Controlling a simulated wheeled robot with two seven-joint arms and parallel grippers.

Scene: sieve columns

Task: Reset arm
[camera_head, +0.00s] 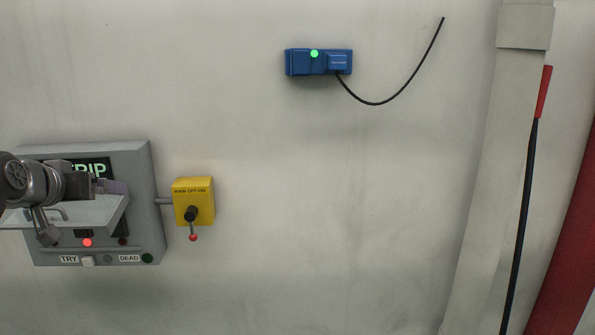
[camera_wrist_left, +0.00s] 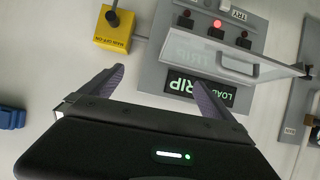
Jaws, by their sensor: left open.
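My left gripper (camera_head: 118,187) comes in from the left in the head view, in front of the grey panel (camera_head: 140,165). In the left wrist view its two fingers stand wide apart with nothing between them (camera_wrist_left: 157,78). The panel carries a display (camera_head: 97,167) with green letters ending in "TRIP", partly hidden by my arm. A clear cover (camera_head: 85,212) juts out from the panel, just below the gripper; it also shows in the left wrist view (camera_wrist_left: 235,58). I cannot tell whether the gripper touches it. My right gripper is in neither view.
A yellow switch box (camera_head: 193,190) has a red-tipped lever pointing down. Below the cover are a lit red lamp (camera_head: 87,242), a TRY button (camera_head: 88,261) and a green DEAD button (camera_head: 147,258). A blue box (camera_head: 318,62) with a cable hangs higher. The wall between is bare.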

